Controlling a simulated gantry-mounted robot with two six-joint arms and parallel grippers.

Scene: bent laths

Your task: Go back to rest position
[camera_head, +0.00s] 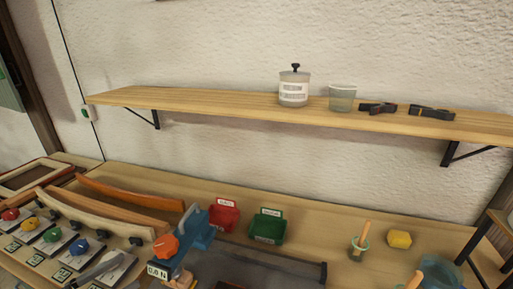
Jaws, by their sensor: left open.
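Bent laths lie at the left of the bench: a reddish-brown one (130,193) at the back and a paler one (95,218) in front, with dark feet under it. My left gripper seems to show only in part, as grey shapes (103,271) low at the left, near the row of coloured knobs; it is open, and I see nothing held in it. My right gripper is out of view.
A blue device (198,232) with an orange knob stands mid-bench, beside a red bin (223,214) and a green bin (268,226). A yellow block (399,239) and a brush (360,242) lie right. A wall shelf (215,101) holds a jar (294,89) and cup (342,98).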

